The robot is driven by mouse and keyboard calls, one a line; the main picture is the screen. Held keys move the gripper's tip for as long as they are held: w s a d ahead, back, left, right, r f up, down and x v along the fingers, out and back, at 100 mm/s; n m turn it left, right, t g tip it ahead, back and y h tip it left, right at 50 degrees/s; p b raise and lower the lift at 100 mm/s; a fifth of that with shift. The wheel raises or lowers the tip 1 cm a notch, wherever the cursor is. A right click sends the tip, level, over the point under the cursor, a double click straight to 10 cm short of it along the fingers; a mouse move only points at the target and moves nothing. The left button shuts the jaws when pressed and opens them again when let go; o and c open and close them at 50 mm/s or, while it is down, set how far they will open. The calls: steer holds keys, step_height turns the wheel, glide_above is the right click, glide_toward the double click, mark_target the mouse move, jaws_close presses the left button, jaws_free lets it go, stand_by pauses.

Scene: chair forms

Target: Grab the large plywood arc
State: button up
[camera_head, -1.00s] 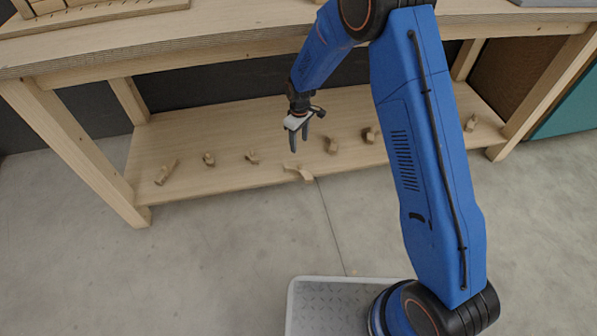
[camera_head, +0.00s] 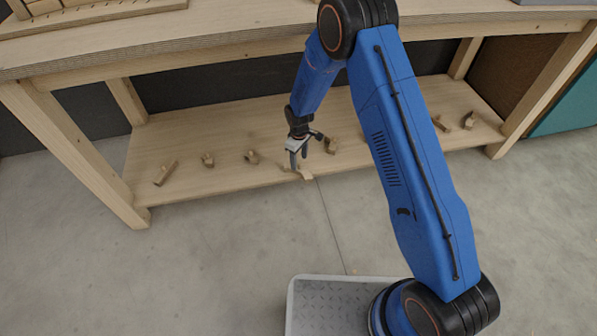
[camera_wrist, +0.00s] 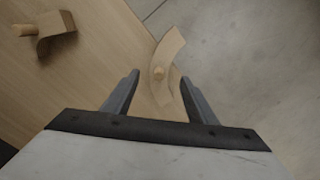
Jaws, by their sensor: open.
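The plywood arc (camera_head: 306,174) lies at the front edge of the lower shelf, partly hidden by my gripper in the head view. My gripper (camera_head: 298,164) points down just above the arc. In the wrist view the open fingers (camera_wrist: 160,77) stand on either side of the arc's near part, with gaps visible. Whether the fingertips reach down to its height I cannot tell.
Several small wooden pieces stand along the shelf (camera_head: 230,115); one (camera_head: 331,145) is close to the right of my gripper and another wooden piece (camera_wrist: 55,35) shows in the wrist view. The workbench top (camera_head: 230,32) overhangs the shelf. A wooden leg (camera_head: 75,150) stands at left.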

mark_target(299, 163)
step_height(299, 163, down, 6)
steer(key=shift+r, duration=0.15)
steer(key=c, duration=1.2)
